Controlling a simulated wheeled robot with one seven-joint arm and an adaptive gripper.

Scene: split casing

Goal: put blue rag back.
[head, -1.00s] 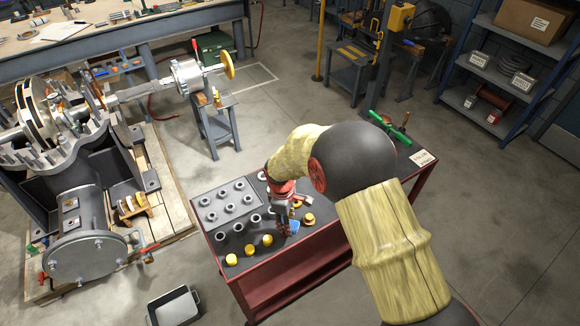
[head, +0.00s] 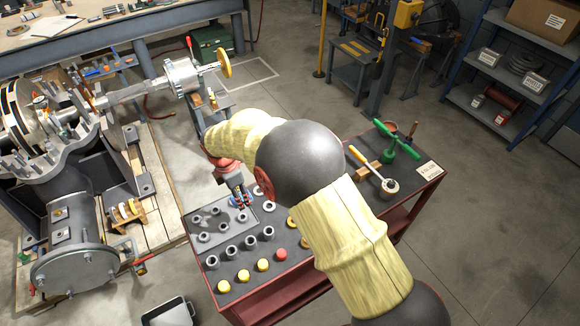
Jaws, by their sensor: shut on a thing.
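My gripper (head: 239,195) is over the far left part of the red cart (head: 275,302). It is shut on the blue rag (head: 236,202), of which only a small blue patch shows at the fingertips. The rag is just over the grey plate (head: 213,222) with raised round pieces. I cannot tell whether the rag touches the plate. My arm hides part of the cart top.
Several yellow caps (head: 243,276) and a red cap (head: 281,254) line the cart's front edge. The machine casing (head: 78,260) is left of the cart.

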